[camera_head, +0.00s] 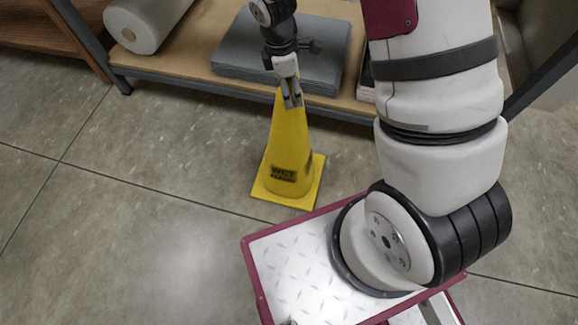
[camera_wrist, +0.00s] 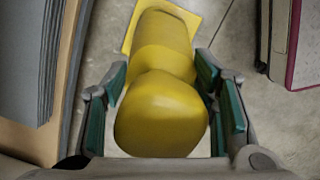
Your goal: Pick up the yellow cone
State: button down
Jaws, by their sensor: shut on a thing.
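The yellow cone (camera_head: 288,150) with dark lettering on its side stands upright in the head view, its square base at floor level in front of the shelf. I cannot tell whether the base touches the floor. My gripper (camera_head: 291,95) is at the cone's top, with its fingers on either side of the tip. In the wrist view the cone (camera_wrist: 162,112) fills the middle, its rounded top closest to the camera and its base farther off. My gripper (camera_wrist: 162,110) shows there with green-faced fingers left and right of the cone, shut on it.
A low shelf (camera_head: 190,72) stands just behind the cone, carrying a grey stack of flat sheets (camera_head: 240,55) and a white roll (camera_head: 145,25). My base is at the front right. Open tiled floor (camera_head: 130,210) lies to the left.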

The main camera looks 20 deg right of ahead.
jog(key=shift+r, duration=0.15)
jog(key=shift+r+p, duration=1.05)
jog(key=shift+r, duration=0.7)
jog(key=s+r+p, duration=0.1)
jog(key=s+p, duration=0.2)
jog(key=s, duration=1)
jog(key=shift+s+a, duration=0.15)
jog(key=shift+a, duration=0.25)
jog(key=shift+r+p, duration=0.15)
jog(key=shift+p, duration=0.7)
jog(key=shift+s+p, duration=0.25)
jog(key=shift+p, duration=0.75)
